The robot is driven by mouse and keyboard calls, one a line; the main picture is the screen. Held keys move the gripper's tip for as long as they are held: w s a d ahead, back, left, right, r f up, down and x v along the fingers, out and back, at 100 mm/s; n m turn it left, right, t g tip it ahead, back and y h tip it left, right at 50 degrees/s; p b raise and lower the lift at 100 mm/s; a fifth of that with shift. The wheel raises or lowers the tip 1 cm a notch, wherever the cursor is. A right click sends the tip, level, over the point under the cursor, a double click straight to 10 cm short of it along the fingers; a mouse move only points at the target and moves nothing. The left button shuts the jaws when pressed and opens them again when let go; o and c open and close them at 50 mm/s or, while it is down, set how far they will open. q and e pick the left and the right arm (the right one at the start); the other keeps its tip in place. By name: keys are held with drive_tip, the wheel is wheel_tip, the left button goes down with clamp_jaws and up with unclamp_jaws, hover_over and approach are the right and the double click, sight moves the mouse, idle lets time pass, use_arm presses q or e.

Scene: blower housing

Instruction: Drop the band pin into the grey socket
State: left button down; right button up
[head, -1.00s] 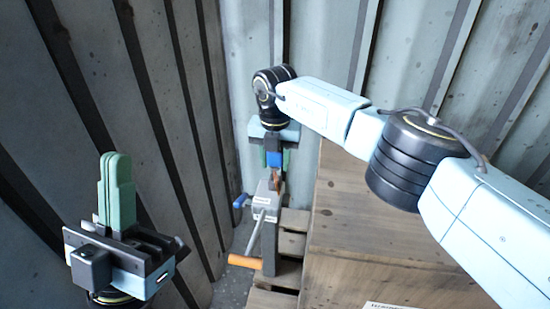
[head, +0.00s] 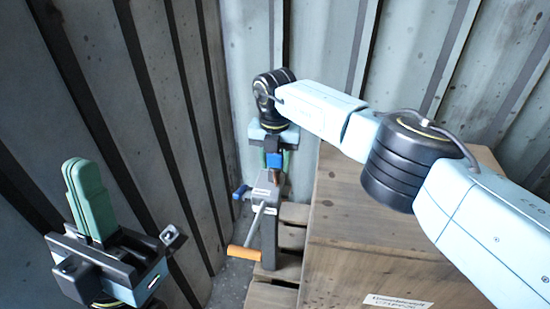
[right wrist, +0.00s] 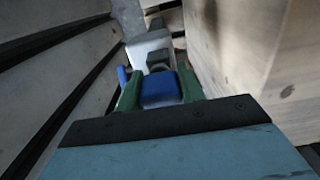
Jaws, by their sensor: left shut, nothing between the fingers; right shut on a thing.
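My right gripper (head: 275,158) is shut on the band pin (head: 274,160), whose blue block shows between the green fingers. A brown part shows just below the blue block, at the top of a grey upright fixture (head: 270,235). In the right wrist view the blue block (right wrist: 160,90) sits between both green fingertips, with a dark angular part (right wrist: 159,60) and the light grey fixture top (right wrist: 150,45) beyond it. The grey socket's opening is hidden, so I cannot tell whether the pin is inside. My left gripper (head: 85,190) is shut and empty, pointing up at the lower left.
The fixture carries a bar with an orange handle (head: 244,253) and a blue knob (head: 240,191). A wooden crate (head: 330,230) stands close to its right, with pallet slats (head: 285,265) below. Corrugated metal walls (head: 330,50) close in behind and at left.

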drive_tip(key=shift+f, duration=0.2)
idle(0.5)
drive_tip(key=o, duration=1.1)
